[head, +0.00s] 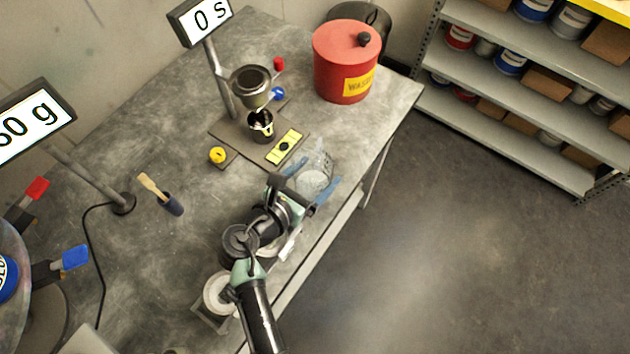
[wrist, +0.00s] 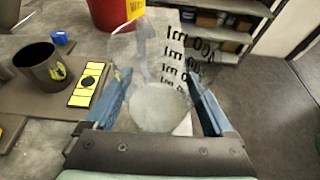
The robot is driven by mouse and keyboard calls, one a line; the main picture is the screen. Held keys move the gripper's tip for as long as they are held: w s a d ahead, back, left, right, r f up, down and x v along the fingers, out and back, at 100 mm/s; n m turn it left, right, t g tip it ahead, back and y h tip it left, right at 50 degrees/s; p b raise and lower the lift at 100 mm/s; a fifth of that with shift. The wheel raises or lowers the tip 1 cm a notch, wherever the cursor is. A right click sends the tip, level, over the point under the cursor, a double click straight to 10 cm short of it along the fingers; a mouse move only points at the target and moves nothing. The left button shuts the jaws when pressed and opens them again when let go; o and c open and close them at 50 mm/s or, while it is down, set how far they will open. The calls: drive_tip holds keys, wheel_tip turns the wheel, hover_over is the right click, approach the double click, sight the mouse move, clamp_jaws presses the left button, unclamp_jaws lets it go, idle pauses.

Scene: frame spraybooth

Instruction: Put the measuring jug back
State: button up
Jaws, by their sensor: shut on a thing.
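The measuring jug (head: 318,166) is clear, with black volume marks that read in the wrist view (wrist: 160,70). My gripper (head: 310,187) is shut on it, with a blue finger on each side; the fingers also show in the wrist view (wrist: 157,100). The jug looks upright, over the right part of the grey table (head: 190,120). I cannot tell whether its base touches the tabletop. Its lower near side is partly hidden by my gripper.
A red waste can (head: 340,75) stands behind. The table's right edge is close.

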sight(320, 179)
drive_tip(key=shift+w+f+b, duration=0.1)
drive_tip(key=shift+f+b, duration=0.2)
drive_tip(key=shift+f, duration=1.7)
drive_tip(key=o, duration=1.3)
drive_tip(key=v, duration=1.2)
